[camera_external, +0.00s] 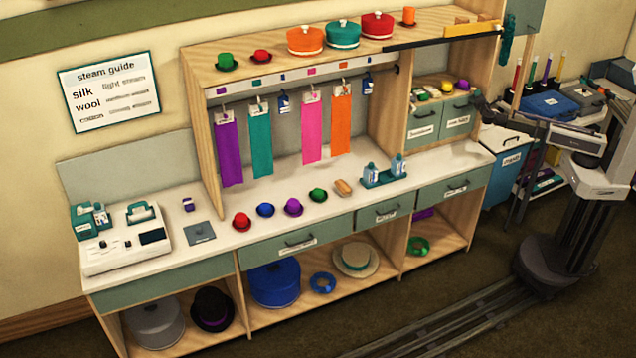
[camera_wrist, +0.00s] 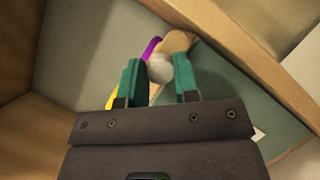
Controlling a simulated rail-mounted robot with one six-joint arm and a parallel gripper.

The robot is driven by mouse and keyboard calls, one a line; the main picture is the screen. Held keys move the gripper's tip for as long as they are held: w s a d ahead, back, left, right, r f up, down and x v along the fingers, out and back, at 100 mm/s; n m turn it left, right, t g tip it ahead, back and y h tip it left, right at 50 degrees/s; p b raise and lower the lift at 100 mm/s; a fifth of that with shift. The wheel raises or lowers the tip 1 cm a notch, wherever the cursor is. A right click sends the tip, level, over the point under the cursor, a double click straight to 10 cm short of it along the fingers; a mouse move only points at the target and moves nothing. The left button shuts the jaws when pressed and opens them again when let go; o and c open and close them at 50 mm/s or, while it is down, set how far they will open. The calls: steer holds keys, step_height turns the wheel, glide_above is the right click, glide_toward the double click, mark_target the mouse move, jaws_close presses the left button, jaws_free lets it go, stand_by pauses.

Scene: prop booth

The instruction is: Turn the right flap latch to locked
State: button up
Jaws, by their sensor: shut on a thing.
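In the wrist view my gripper (camera_wrist: 160,72) has its two teal fingers on either side of a small latch (camera_wrist: 160,67) with a pale round face. It is shut on the latch. A tan piece shows just beyond the round face, with a purple strip and a yellow strip at its left. The grey-green flap panel (camera_wrist: 225,110) lies behind. In the external view my gripper (camera_external: 478,103) is at the right flap (camera_external: 459,113) of the upper right cubby. The latch and fingertips are too small to make out there, so the latch's setting cannot be told.
A left flap (camera_external: 422,125) sits beside the right one. Small colored items (camera_external: 445,87) stand on the shelf above them. A wooden beam (camera_wrist: 225,45) runs close past the fingers. The counter (camera_external: 440,160) below the flaps is clear.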

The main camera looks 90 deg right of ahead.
steer(key=shift+r+m, duration=0.1)
steer(key=shift+m, duration=0.2)
steer(key=shift+s+r+m+y+p, duration=0.1)
steer(key=shift+m+y+p, duration=1.1)
steer(key=shift+m+p, duration=0.95)
steer(key=shift+s+r+m+y+p, duration=0.1)
steer(key=shift+m+y+p, duration=1.25)
steer(key=shift+m, duration=1.35)
steer(key=shift+r+m+y+p, duration=0.1)
steer(key=shift+m+y+p, duration=0.95)
steer(key=shift+m+p, duration=1.15)
steer(key=shift+m+t, duration=0.3)
steer(key=shift+m, duration=0.15)
steer(key=o, duration=0.9)
steer(key=shift+w, duration=0.1)
